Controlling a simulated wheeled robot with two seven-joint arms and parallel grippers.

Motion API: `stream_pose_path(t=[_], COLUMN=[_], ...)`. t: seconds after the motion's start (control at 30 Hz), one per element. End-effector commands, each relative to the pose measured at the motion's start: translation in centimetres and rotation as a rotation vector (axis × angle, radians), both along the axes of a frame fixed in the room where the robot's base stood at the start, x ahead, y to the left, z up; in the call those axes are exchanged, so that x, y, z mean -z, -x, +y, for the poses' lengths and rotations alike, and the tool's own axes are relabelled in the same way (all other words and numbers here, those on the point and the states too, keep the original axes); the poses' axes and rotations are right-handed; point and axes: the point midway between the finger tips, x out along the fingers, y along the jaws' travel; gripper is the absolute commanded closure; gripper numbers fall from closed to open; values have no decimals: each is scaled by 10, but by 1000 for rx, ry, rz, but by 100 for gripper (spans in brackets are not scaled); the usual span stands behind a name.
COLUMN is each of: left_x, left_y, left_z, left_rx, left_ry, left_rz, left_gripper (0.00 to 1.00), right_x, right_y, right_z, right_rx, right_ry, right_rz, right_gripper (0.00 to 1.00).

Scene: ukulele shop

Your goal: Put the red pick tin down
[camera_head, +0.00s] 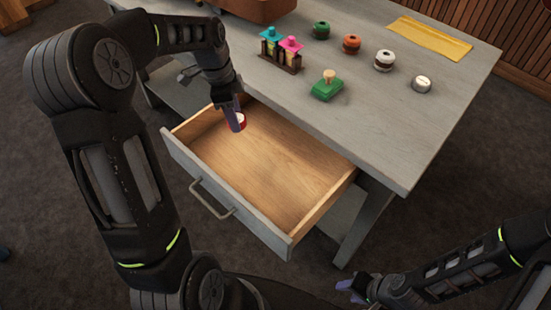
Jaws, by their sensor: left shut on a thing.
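The red pick tin (242,121) is small and round with a pale top. My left gripper (235,117) is shut on it and holds it over the back left part of the open drawer (215,205). The fingers hide part of the tin. I cannot tell whether the tin touches the drawer floor. The drawer's wooden inside looks empty. My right gripper (354,287) is low at the bottom right, away from the table, and too small to read its jaws.
The grey table (370,130) bears green, orange and white round tins (384,60), a silver tin (422,84), a green block with a knob (327,86), a rack with coloured items (283,55), a yellow cloth (430,37) and a brown box (258,8). The table's front right is clear.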

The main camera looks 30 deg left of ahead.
Motion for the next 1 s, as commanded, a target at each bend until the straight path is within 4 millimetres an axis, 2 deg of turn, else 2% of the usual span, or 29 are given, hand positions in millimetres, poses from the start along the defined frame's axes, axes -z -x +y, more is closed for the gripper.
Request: stream_pose_path(t=[0.37,0.47,0.73,0.83,1.0], left_x=[3,11,56,64,64], left_y=[1,2,2,1,1], left_z=[3,2,2,3,3], left_rx=[23,24,24,23,22], left_ry=[0,0,1,-1,0], left_rz=[0,3,3,1,0], left_gripper=[93,93,93,93,93], right_x=[1,1,3,3,3], right_y=[0,0,0,0,0], right_z=[0,0,0,0,0], right_rx=[0,0,0,0,0], right_ry=[0,0,0,0,0], right_rz=[-1,-1,0,0,0], right_gripper=[60,60,60,60,60])
